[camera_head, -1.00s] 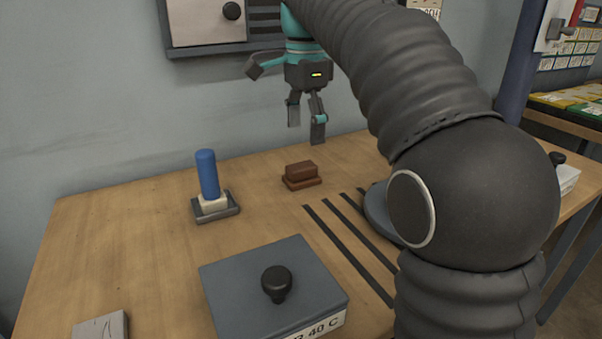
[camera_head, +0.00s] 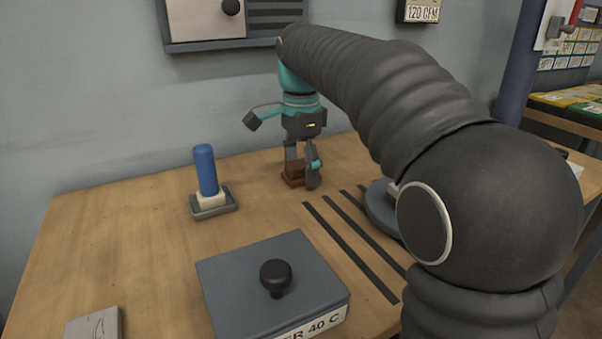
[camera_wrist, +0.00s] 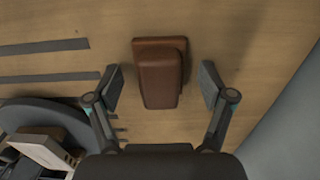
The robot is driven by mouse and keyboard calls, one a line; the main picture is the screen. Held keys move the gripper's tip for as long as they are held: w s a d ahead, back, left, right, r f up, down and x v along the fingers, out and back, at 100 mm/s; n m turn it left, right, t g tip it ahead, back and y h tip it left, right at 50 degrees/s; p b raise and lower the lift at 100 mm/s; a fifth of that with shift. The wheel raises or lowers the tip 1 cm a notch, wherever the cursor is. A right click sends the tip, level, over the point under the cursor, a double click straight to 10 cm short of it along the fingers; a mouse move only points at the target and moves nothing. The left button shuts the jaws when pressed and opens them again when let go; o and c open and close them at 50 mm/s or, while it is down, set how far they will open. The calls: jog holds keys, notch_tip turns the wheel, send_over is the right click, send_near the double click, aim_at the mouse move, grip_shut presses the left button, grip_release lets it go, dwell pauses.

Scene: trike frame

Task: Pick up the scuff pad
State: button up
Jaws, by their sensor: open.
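The scuff pad looks like a reddish-brown block on a slightly wider brown base; the pad (camera_head: 293,170) lies on the wooden table. In the wrist view the pad (camera_wrist: 160,78) sits between my two fingers. My gripper (camera_head: 302,180) is low over the table at the pad, pointing down, with a finger on each side. In the wrist view my gripper (camera_wrist: 161,86) is open, with a gap between each finger pad and the block. In the head view the fingers hide part of the pad.
A blue cylinder (camera_head: 205,170) stands on a grey tray left of the pad. A grey lidded box (camera_head: 272,285) with a black knob is in front. Dark strips (camera_head: 350,250) mark the table. A round grey base (camera_head: 381,208) is at right. The wall is close behind.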

jog(key=c, duration=1.2)
jog(key=shift+r, duration=0.1)
jog(key=shift+c, duration=0.2)
jog(key=shift+r, duration=0.45)
jog(key=r, duration=0.2)
jog(key=d+r+p, duration=0.1)
jog(key=shift+r, duration=0.4)
jog(key=s+d+r, duration=0.1)
jog(key=d+r, duration=0.5)
jog(key=d, duration=0.4)
jog(key=shift+d+p, duration=0.3)
jog(key=shift+p, duration=0.1)
jog(key=shift+r, duration=0.1)
